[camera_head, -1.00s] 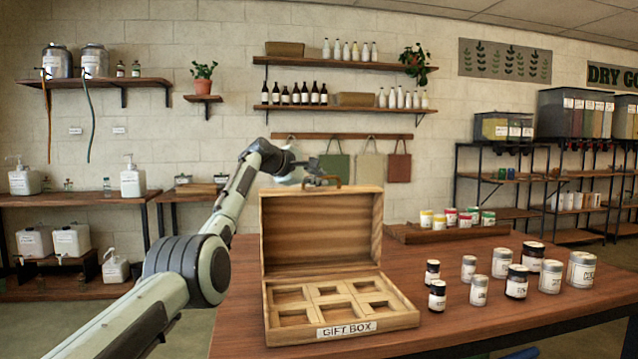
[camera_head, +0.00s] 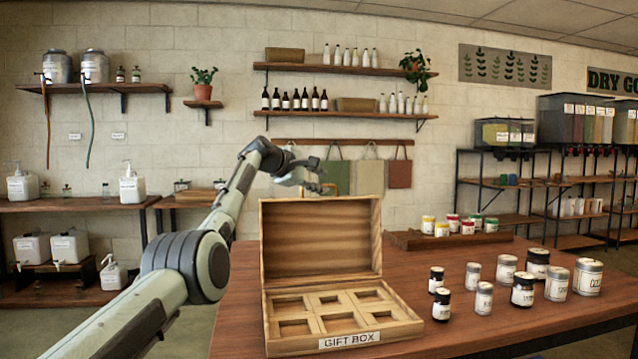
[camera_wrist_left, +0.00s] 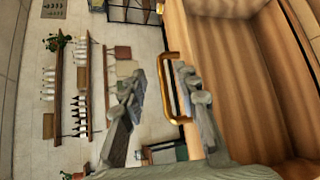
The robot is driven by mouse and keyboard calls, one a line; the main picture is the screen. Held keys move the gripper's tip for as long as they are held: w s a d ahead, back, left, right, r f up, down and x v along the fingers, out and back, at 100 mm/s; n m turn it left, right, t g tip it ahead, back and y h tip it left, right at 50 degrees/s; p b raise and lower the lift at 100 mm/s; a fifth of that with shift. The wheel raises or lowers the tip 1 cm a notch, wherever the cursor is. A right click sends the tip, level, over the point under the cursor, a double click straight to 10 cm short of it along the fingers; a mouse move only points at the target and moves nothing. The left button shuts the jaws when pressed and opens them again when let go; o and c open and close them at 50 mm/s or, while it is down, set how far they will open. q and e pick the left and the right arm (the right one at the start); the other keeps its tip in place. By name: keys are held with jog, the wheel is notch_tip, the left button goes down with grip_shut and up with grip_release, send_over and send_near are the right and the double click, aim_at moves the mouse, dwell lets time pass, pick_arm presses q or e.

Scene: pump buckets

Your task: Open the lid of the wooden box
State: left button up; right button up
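The wooden box (camera_head: 343,341), labelled "GIFT BOX", stands on the table with its lid (camera_head: 320,240) raised, about upright. Its tray shows several empty square compartments. A brass handle (camera_head: 333,187) sits at the lid's top edge; it also shows in the left wrist view (camera_wrist_left: 164,73). My right gripper is not in view.
The wooden table (camera_head: 450,335) bears several jars and tins (camera_head: 522,290) right of the box. A low wooden tray (camera_head: 450,240) with small cans lies behind them. Wall shelves and hanging bags are behind the lid. Table surface between box and jars is clear.

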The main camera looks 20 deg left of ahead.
pick_arm(q)
jog(key=shift+f, duration=0.2)
jog(key=v, duration=1.2)
jog(key=shift+r, duration=0.1)
